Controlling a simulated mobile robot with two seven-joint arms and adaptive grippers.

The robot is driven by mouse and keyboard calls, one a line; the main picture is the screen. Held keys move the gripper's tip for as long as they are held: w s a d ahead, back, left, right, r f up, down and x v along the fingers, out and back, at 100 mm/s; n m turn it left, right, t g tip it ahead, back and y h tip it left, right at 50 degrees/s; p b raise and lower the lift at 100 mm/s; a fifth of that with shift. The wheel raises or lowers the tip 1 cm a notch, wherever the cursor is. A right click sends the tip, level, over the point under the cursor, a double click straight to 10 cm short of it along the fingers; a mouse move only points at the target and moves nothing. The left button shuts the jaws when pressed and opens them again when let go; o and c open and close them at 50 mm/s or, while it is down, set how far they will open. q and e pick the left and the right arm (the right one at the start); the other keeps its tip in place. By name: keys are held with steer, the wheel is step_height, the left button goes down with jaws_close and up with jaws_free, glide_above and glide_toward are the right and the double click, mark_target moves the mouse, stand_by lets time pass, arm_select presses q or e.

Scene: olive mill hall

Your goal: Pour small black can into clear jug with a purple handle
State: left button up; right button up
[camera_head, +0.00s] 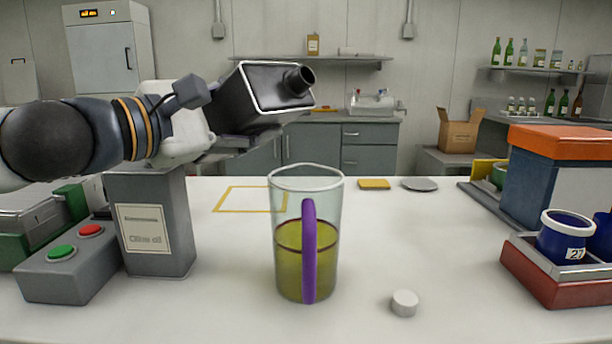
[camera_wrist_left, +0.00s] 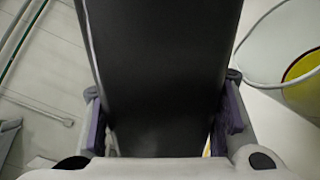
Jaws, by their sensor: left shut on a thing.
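The small black can (camera_head: 262,97) is tilted nearly on its side above the table, its open spout pointing right. My left gripper (camera_head: 215,125) is shut on it; in the left wrist view the can (camera_wrist_left: 155,80) fills the gap between the purple finger pads (camera_wrist_left: 160,130). The clear jug with a purple handle (camera_head: 306,185) stands upright on the table, below and right of the can, holding yellow-green liquid to about half its height. The spout is above the jug's rim, and no stream shows. The jug's rim also shows in the left wrist view (camera_wrist_left: 252,70). My right gripper is out of view.
A grey can labelled olive oil (camera_head: 157,222) and a button box (camera_head: 70,262) stand left of the jug. A white cap (camera_head: 404,303) lies at the front right. A red tray (camera_head: 545,285) with blue cups (camera_head: 566,238) is at the right.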

arm_select(q)
steer(key=shift+m, duration=0.3)
stand_by(0.5)
steer(key=shift+w+a+r+m+p, duration=0.1)
steer(key=shift+r+m+p, duration=0.2)
steer(key=shift+r+m, duration=0.15)
steer(key=shift+w+a+r+m+p, duration=0.1)
steer(key=shift+r+m+p, duration=0.25)
steer(key=shift+m, duration=0.1)
stand_by(1.6)
steer(key=shift+w+a+f+m, duration=0.15)
steer(key=shift+a+f+m, duration=0.1)
steer(key=shift+f+m, duration=0.55)
stand_by(1.8)
steer(key=shift+f+m+b, duration=0.55)
steer(key=shift+f+m, duration=0.15)
steer(key=shift+m, duration=0.1)
stand_by(1.4)
